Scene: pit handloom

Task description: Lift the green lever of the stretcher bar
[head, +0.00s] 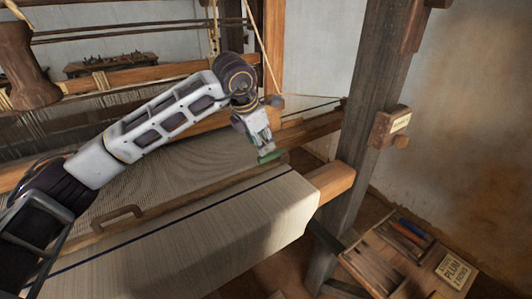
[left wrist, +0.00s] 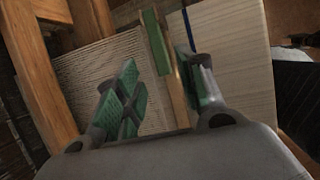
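The green lever (head: 271,156) lies at the right end of the stretcher bar (head: 190,193), a wooden strip across the woven cloth. My left gripper (head: 264,147) points down right over the lever and hides part of it. In the left wrist view the lever (left wrist: 156,42) is a green strip along the bar (left wrist: 178,98), just beyond and between my fingertips (left wrist: 158,66). The two green-padded fingers stand apart with nothing gripped between them. Whether a finger touches the lever I cannot tell. My right gripper is not in view.
Pale cloth (head: 240,215) with a dark blue stripe covers the front beam (head: 333,182). A thick wooden post (head: 362,120) stands to the right, with a small wooden block (head: 390,127) on it. A wooden tray (head: 385,262) sits low at right. Space above the cloth's front is clear.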

